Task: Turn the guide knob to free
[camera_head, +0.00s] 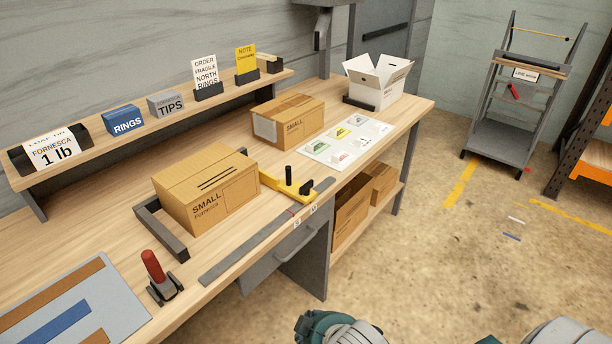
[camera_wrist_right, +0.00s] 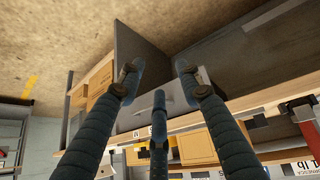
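A yellow guide (camera_head: 271,183) with black upright knobs (camera_head: 288,174) stands on the workbench, beside the right side of a cardboard box marked SMALL (camera_head: 207,190). It sits at the far part of a flat grey rail (camera_head: 245,247) along the bench's front edge. Two small labels (camera_head: 297,223) are on the edge below; their text is too small to read. The knob's setting cannot be told. My right gripper (camera_wrist_right: 158,85) has its fingers spread and empty, below the bench front in the right wrist view. My left gripper is not in view; only arm parts show at the bottom of the head view.
A red-handled clamp (camera_head: 154,270) stands near the bench's front left. A grey bracket (camera_head: 160,230) touches the box's left side. A second box (camera_head: 287,121), a printed sheet (camera_head: 346,140) and an open white box (camera_head: 378,80) lie further back.

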